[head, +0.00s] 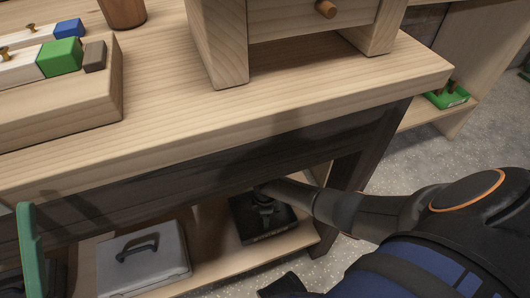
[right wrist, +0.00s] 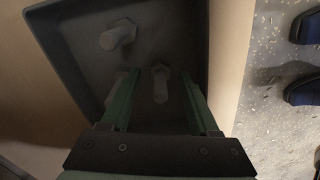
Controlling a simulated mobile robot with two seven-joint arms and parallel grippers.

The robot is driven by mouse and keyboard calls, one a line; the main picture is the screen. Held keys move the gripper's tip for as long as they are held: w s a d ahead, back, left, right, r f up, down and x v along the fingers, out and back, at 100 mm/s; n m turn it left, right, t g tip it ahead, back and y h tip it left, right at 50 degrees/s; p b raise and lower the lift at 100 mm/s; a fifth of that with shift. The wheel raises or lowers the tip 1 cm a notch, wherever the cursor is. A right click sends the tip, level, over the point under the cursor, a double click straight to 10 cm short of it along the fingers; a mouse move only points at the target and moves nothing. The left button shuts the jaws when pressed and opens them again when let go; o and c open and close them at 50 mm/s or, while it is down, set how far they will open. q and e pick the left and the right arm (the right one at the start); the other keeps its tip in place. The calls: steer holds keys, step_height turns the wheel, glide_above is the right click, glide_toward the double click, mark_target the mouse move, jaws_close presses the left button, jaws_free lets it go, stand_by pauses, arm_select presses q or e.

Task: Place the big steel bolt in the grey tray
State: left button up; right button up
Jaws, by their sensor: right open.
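The grey tray (right wrist: 48,45) lies under the right gripper in the right wrist view; in the head view a dark tray (head: 245,232) sits on the lower shelf. One grey bolt (right wrist: 160,88) is between the green fingers of my right gripper (right wrist: 160,76), within the tray outline. Another grey bolt (right wrist: 118,35) with a wide head lies in the tray near its far wall. Both are dim, and their relative size is hard to judge. The right fingers are spread apart. In the head view my right gripper (head: 266,196) reaches down over the tray.
A grey case (head: 165,262) with a black handle stands left of the tray on the shelf. The wooden bench top (head: 300,110) overhangs this space, and a dark bench leg (head: 350,165) stands right of it. A green upright part (head: 30,250) is at far left.

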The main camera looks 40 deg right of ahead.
step_height(320, 180, up, 11)
steer(key=p, duration=0.7)
arm_select(q)
step_height(320, 180, up, 8)
steer(key=m, duration=0.1)
steer(key=shift+s+a+t+p, duration=0.2)
steer(key=shift+a+t+p, duration=0.1)
steer(key=shift+a+p, duration=0.1)
arm_select(e)
steer(key=shift+r, duration=0.7)
